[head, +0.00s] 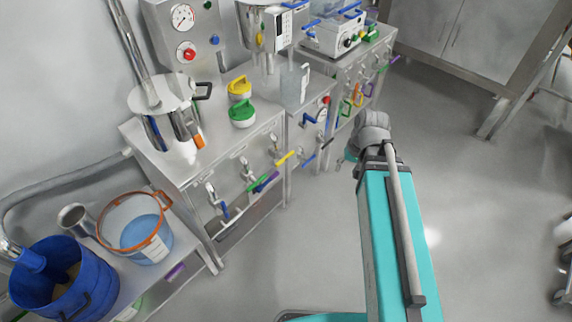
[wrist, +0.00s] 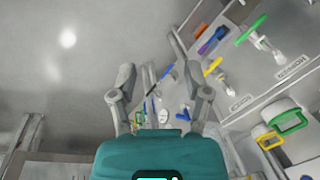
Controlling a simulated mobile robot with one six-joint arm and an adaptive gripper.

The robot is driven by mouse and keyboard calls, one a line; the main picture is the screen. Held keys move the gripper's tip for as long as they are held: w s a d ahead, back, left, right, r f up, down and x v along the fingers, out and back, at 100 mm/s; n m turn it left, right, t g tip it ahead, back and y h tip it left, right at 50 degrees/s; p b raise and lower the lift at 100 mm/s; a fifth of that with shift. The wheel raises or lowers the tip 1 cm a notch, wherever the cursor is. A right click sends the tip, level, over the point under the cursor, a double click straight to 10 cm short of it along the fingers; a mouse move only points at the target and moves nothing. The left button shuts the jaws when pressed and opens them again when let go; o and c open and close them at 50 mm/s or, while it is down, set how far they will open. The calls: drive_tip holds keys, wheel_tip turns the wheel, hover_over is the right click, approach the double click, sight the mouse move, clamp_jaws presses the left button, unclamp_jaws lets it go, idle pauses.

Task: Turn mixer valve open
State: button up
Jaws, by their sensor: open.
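Several valves with coloured lever handles are in view; I cannot tell which is the mixer valve. In the wrist view a green handle (wrist: 250,30) and a yellow handle (wrist: 213,67) stand out from a panel at upper right, with small labels that I cannot read surely. My gripper (wrist: 158,74) is open and empty, apart from these handles.
A second bench (head: 318,92) with more coloured valves stands behind. Yellow and green lidded pots (head: 242,114) sit on the near bench. A blue bucket (head: 60,280) and an orange-rimmed tub (head: 135,225) stand at lower left.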

drive_tip(key=w+a+f+t+y+b, duration=0.1)
drive_tip(key=w+a+f+y+b, duration=0.3)
drive_tip(key=f+b, duration=0.5)
drive_tip(key=w+a+f+y+b, duration=0.3)
drive_tip(key=w+f+b, duration=0.25)
drive_tip(key=b, duration=0.45)
drive_tip(key=m+t+y+b, duration=0.3)
drive_tip(key=y+b, duration=0.5)
drive_tip(key=b, duration=1.5)
approach(285, 157)
drive_tip(key=s+d+f, duration=0.1)
drive_tip(key=d, duration=0.3)
drive_tip(key=shift+s+a+f, duration=0.15)
drive_tip(key=shift+s+a, duration=0.05)
drive_tip(key=shift+a, duration=0.05)
drive_tip(key=x, duration=1.3)
drive_tip(key=shift+w+a+r, duration=0.25)
drive_tip(key=shift+a+r, duration=0.05)
drive_tip(key=shift+a, duration=0.05)
clamp_jaws()
